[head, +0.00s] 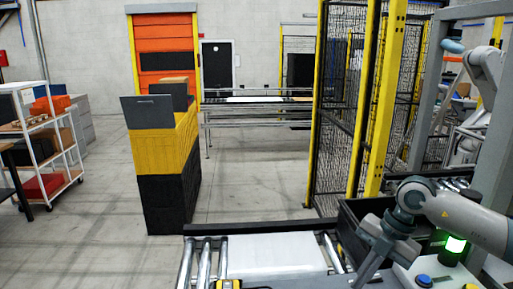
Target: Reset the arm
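A grey jointed arm comes in from the right edge, and I take it for my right arm. Its wrist bends down, and the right gripper (371,262) hangs in front of the roller conveyor's right end. Its fingers run toward the bottom edge and are partly cut off, so I cannot tell whether they are open or shut. I see nothing held in it. A pale control box (405,279) with blue buttons (424,280) is beside and below it. My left gripper is not in view. Another grey arm (486,66) stands farther back at the upper right.
A roller conveyor (204,262) with a white sheet (272,254) is in front. A lit green lamp (455,244) is close under the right arm. Yellow and black crates (169,200) are stacked at left centre. A yellow-framed fence (383,100) stands behind. The floor is clear between.

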